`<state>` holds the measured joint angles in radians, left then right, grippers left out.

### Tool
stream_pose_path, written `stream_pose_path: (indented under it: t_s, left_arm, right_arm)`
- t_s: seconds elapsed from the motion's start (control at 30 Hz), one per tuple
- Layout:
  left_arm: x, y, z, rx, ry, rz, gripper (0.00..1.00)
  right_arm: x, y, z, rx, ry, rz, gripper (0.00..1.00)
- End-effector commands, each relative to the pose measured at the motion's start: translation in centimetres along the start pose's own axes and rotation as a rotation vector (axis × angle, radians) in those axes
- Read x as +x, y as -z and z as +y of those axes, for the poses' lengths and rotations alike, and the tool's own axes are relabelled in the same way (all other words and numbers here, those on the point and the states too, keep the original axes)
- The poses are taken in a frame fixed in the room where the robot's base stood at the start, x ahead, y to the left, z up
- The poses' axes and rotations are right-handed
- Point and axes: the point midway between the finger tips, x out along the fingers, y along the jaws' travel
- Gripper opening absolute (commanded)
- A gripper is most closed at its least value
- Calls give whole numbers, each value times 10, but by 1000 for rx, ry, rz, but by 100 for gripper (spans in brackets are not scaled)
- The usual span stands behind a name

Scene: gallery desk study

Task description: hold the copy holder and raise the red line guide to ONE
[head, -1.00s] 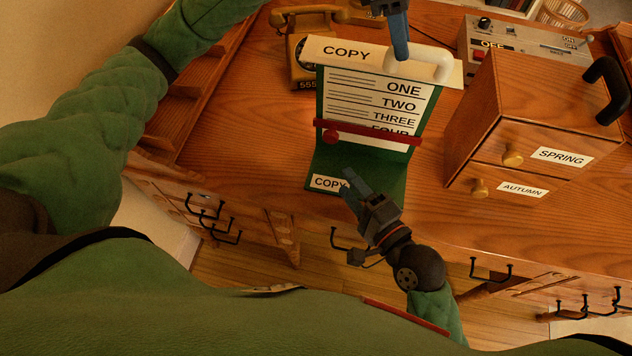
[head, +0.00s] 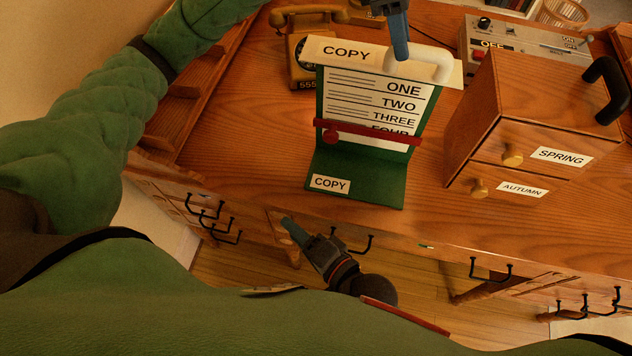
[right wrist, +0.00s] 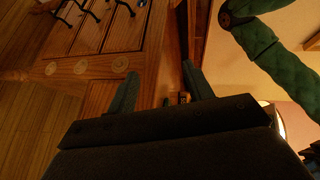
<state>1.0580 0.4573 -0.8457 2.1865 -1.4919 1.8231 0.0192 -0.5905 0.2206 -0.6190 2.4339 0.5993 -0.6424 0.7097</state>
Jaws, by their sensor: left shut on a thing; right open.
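The green copy holder (head: 360,187) stands on the desk with a white sheet listing ONE, TWO, THREE and FOUR. The red line guide (head: 375,136) lies across the sheet, just under THREE and partly over FOUR, with a red knob at its left end. My left gripper (head: 400,50) is at the top of the holder, shut on its white handle (head: 432,62). My right gripper (head: 288,224) is low at the desk's front edge, away from the holder. In the right wrist view its fingers (right wrist: 160,92) are apart with nothing between them.
A wooden drawer box (head: 525,115) labelled SPRING and AUTUMN stands right of the holder. An ochre telephone (head: 297,50) is behind at the left, and a switch panel (head: 520,42) at the back right. Black hooks (head: 490,270) line the desk front. Desk left of the holder is clear.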

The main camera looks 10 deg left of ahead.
Motion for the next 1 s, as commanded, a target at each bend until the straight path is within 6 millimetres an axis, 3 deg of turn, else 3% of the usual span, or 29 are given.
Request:
stream_pose_path:
  t_s: [0.5, 0.97, 1.0]
  left_arm:
    - [0, 0, 0, 0, 0, 0, 4]
    - [0, 0, 0, 0, 0, 0, 4]
    - [0, 0, 0, 0, 0, 0, 4]
  right_arm:
    - [-26, 7, 43, -489, -107, 40, 51]
    - [-30, 8, 48, -567, -124, 42, 51]
    - [-30, 8, 48, -566, -124, 42, 47]
